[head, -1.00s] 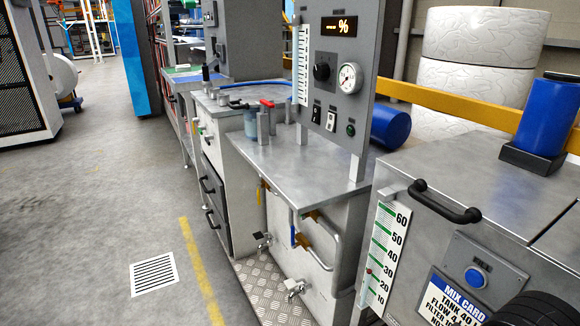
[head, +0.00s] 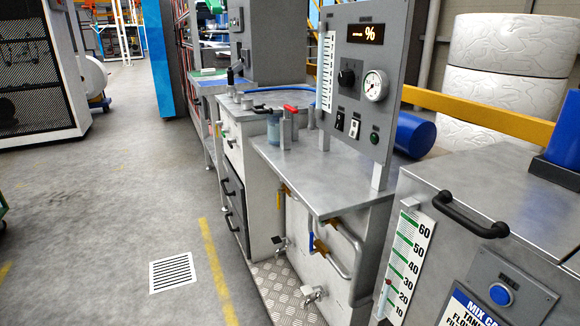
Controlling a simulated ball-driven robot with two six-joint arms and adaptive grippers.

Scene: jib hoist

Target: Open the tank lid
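The tank is the grey metal box at the lower right, with a flat metal lid (head: 478,190) on top. The lid looks closed. A black bar handle (head: 470,214) sits at the lid's front edge. Below it the tank front (head: 443,262) carries a level scale (head: 407,258) marked 10 to 60, a blue round button (head: 501,294) and a mix card (head: 462,312). The tank's right side is cut off by the picture edge. Neither of my grippers shows in the head view.
A blue cylinder in a dark holder (head: 566,142) stands on the tank top. A grey control panel (head: 366,85) rises left of the tank above a metal bench (head: 310,180) with pipes and taps.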

